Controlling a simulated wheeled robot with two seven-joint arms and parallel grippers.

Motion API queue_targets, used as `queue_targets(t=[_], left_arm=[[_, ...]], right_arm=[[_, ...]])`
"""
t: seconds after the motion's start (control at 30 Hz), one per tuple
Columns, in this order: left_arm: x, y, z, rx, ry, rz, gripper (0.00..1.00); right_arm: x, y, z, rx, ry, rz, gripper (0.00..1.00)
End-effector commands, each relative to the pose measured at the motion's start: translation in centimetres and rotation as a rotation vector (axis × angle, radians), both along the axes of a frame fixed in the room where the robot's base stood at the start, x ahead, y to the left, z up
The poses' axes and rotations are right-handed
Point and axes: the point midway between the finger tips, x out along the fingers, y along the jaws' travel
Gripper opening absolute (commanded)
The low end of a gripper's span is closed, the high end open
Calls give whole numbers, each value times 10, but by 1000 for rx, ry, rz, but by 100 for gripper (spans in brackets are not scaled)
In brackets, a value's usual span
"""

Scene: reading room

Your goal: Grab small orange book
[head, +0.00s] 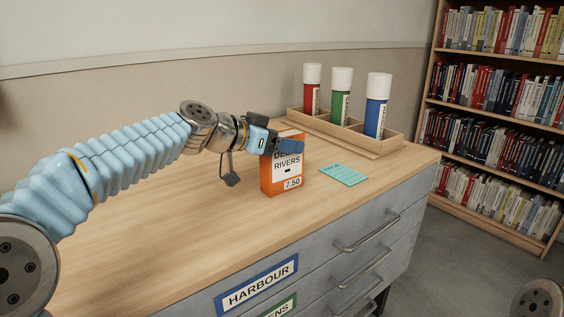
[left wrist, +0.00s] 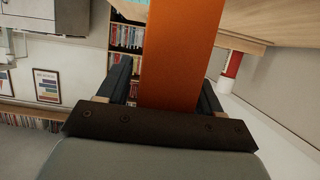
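The small orange book (head: 267,181) stands upright on the wooden desk top, with a white label reading "RIVERS" and "7.50". My left gripper (head: 285,146) is at the upper part of the book, with one dark blue finger across the label. In the left wrist view the book's orange side (left wrist: 178,55) lies between the two fingers (left wrist: 165,90). A narrow gap shows between the left finger and the book, so the gripper looks open around it. Contact at the right finger is unclear. My right gripper is not in view.
A wooden holder (head: 352,138) with red, green and blue tubes stands behind and right of the book. A teal card (head: 343,174) lies on the desk (head: 190,230) at right. Drawers with handles are below; a bookcase (head: 494,115) stands at far right.

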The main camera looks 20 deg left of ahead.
Motion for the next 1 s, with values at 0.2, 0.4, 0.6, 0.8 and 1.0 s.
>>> queue_targets(t=[0.2,0.4,0.6,0.8,1.0], left_arm=[[0,0,0,0,0,0,31],[0,0,0,0,0,0,0],[0,1,1,0,-1,1,0],[0,0,5,0,-1,1,0],[0,0,34,1,-6,0,0]], right_arm=[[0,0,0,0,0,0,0],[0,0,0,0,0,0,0],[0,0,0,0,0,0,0],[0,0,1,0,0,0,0],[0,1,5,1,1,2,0]])
